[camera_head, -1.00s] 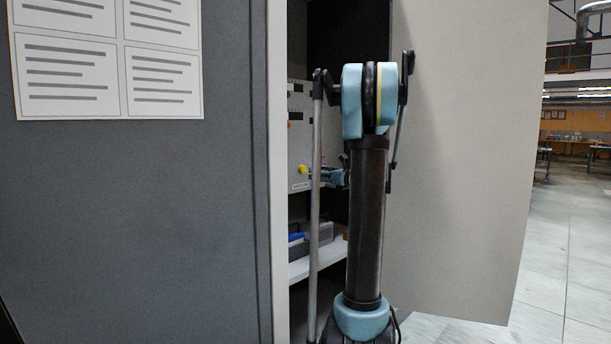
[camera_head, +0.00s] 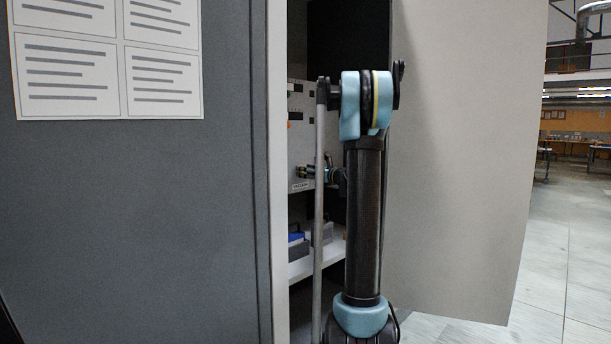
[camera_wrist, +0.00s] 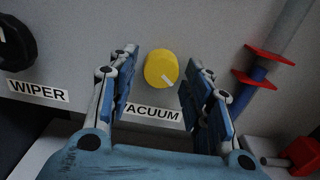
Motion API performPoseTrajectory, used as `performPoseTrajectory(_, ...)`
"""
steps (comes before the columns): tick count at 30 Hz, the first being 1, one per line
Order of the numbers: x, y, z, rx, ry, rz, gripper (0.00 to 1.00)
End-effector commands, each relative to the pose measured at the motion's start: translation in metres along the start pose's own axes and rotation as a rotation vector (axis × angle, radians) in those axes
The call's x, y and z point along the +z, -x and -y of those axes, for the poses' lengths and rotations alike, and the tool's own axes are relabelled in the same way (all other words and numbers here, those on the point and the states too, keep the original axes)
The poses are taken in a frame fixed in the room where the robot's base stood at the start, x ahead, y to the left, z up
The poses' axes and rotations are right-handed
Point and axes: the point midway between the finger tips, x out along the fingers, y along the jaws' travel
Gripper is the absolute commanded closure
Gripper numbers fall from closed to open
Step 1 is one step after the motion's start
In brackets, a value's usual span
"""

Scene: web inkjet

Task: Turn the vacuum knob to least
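The vacuum knob (camera_wrist: 161,69) is a round yellow knob with a white pointer mark toward its lower right in the wrist view. It sits on a grey panel above the label VACUUM (camera_wrist: 152,113). My gripper (camera_wrist: 160,82) is open, with one blue finger on each side of the knob. A gap shows between each finger and the knob in the picture; I cannot tell the depth between them. In the head view my gripper (camera_head: 303,172) is at the panel inside the open cabinet, and the knob is hidden there.
A black knob (camera_wrist: 15,42) labelled WIPER is at the left. A pipe with red flanges (camera_wrist: 262,75) and a red part (camera_wrist: 302,155) are at the right. In the head view a shelf (camera_head: 318,267) holds boxes, and the open cabinet door (camera_head: 465,160) stands right of my arm.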

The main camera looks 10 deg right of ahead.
Motion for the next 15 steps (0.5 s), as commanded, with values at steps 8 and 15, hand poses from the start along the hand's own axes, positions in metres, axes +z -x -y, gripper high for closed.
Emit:
performPoseTrajectory(8,0.0,-0.0015,-0.0023,0.0,0.0,0.0,0.92)
performPoseTrajectory(15,0.0,-0.0001,-0.0008,0.002,0.035,0.0,0.92)
